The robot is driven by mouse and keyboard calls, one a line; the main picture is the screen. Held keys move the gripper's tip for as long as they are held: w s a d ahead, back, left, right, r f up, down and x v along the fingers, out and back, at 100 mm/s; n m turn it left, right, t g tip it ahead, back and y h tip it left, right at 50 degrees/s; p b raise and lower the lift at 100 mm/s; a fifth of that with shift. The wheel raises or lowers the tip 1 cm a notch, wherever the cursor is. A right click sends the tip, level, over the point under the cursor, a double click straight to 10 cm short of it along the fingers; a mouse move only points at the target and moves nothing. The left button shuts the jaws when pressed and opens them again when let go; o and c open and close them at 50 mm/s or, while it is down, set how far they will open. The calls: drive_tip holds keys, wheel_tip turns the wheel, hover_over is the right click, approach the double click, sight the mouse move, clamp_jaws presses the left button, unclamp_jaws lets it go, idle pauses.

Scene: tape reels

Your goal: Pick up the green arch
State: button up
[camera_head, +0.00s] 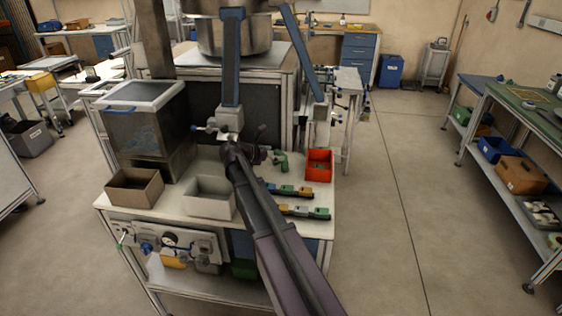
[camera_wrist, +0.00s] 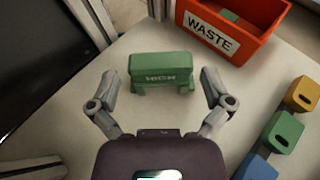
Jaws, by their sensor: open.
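The green arch (camera_wrist: 160,70) stands on the pale worktop in the wrist view, with lettering on its front face. In the head view the green arch (camera_head: 281,160) shows small, just right of my gripper and partly hidden by it. My gripper (camera_wrist: 160,88) is open and empty, its two fingers spread to the left and right of the arch. The fingers appear apart from the arch, with the arch a little ahead between them. In the head view my gripper (camera_head: 262,143) is over the back part of the worktop, and my arm covers some of it.
A red waste bin (camera_wrist: 222,41) holding some pieces stands close behind and right of the arch. Yellow, green (camera_wrist: 283,132) and blue blocks stand in a row at right. In the head view, a brown bin (camera_head: 134,188) and a pale bin (camera_head: 209,198) stand at front left.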

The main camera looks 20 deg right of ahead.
drive_tip(key=shift+b+x, duration=0.4)
drive_tip(key=shift+x, duration=1)
drive_tip(key=c, duration=0.8)
